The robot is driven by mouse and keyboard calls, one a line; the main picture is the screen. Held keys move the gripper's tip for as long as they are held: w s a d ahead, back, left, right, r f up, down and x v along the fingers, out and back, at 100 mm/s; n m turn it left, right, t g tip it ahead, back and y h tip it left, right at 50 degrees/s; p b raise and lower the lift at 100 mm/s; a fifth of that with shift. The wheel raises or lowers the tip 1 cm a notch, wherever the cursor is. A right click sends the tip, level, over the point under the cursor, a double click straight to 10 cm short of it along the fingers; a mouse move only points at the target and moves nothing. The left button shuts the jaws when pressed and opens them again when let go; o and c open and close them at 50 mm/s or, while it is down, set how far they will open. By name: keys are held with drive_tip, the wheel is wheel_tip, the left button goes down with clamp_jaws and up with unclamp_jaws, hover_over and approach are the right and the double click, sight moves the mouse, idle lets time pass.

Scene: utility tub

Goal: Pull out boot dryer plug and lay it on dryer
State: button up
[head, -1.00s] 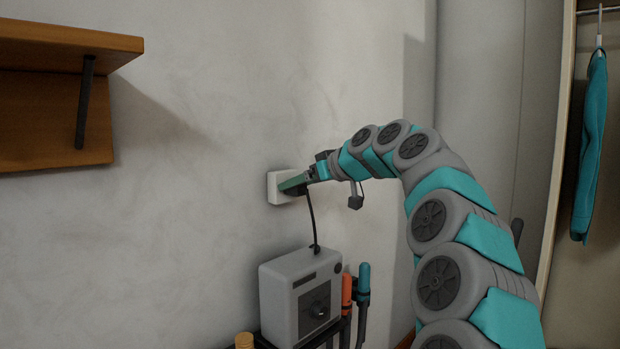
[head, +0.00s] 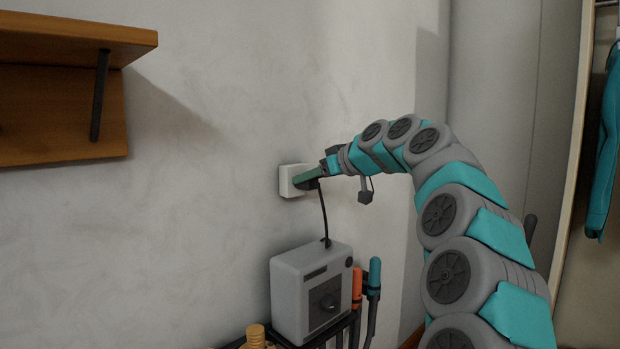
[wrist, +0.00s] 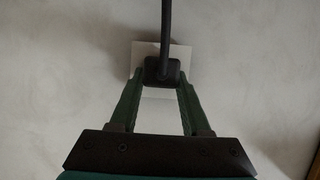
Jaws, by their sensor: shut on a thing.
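The black boot dryer plug (wrist: 160,73) is between the two green fingers of my gripper (wrist: 161,84), which is shut on it. In the head view my gripper (head: 304,178) is at the white wall socket (head: 287,187). The plug is right in front of the socket plate, which shows behind it in the wrist view (wrist: 150,52). I cannot tell whether its pins are still in the socket. A black cord (head: 324,213) hangs from the plug to the top of the grey, boxy dryer (head: 290,297) below.
An orange-handled tool (head: 357,285) and a teal-handled tool (head: 375,275) hang right of the dryer. A wooden shelf (head: 60,40) is at upper left. A wooden peg-like thing (head: 256,335) is at the bottom. A teal garment (head: 606,150) hangs at far right.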

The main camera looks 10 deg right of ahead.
sight(314, 182)
drive_tip(key=shift+s+d+b, duration=0.4)
drive_tip(key=shift+s+d, duration=0.05)
drive_tip(key=shift+s, duration=0.2)
drive_tip(key=shift+s+d+b, duration=0.4)
drive_tip(key=shift+s, duration=0.25)
clamp_jaws()
drive_tip(key=shift+s+d, duration=0.2)
drive_tip(key=shift+s, duration=0.05)
drive_tip(key=shift+s+d+b, duration=0.3)
drive_tip(key=shift+s+b, duration=0.1)
drive_tip(key=shift+s+f, duration=0.1)
